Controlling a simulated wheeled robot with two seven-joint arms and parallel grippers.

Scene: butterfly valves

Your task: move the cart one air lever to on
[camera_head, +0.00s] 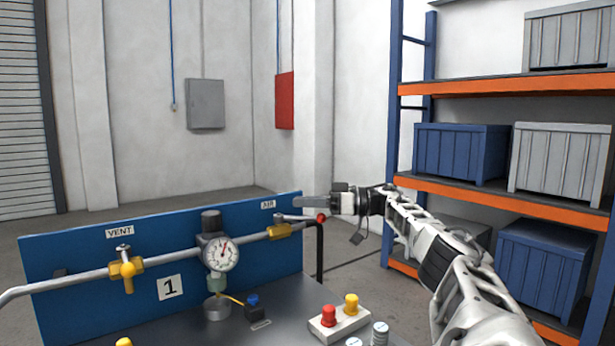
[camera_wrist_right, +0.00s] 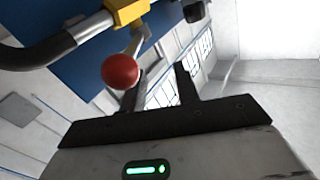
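The cart (camera_head: 282,300) has a blue panel marked "1", with VENT and AIR labels. Under the AIR label, a yellow valve (camera_head: 280,231) sits on the pipe. Its silver air lever (camera_head: 297,217) points right and ends in a red ball (camera_head: 321,218). My right gripper (camera_head: 305,202) is just above and behind the lever in the head view. In the right wrist view, the gripper (camera_wrist_right: 161,80) is open, with nothing seen held between its fingers. The red ball (camera_wrist_right: 121,70) shows beside the left finger; contact cannot be told. My left gripper is out of view.
A pressure gauge (camera_head: 220,254) and a vent valve (camera_head: 126,270) are on the same pipe. A box with red and yellow buttons (camera_head: 338,318) sits on the cart top. A shelf rack (camera_head: 492,192) with crates stands at right. Open floor lies behind the cart.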

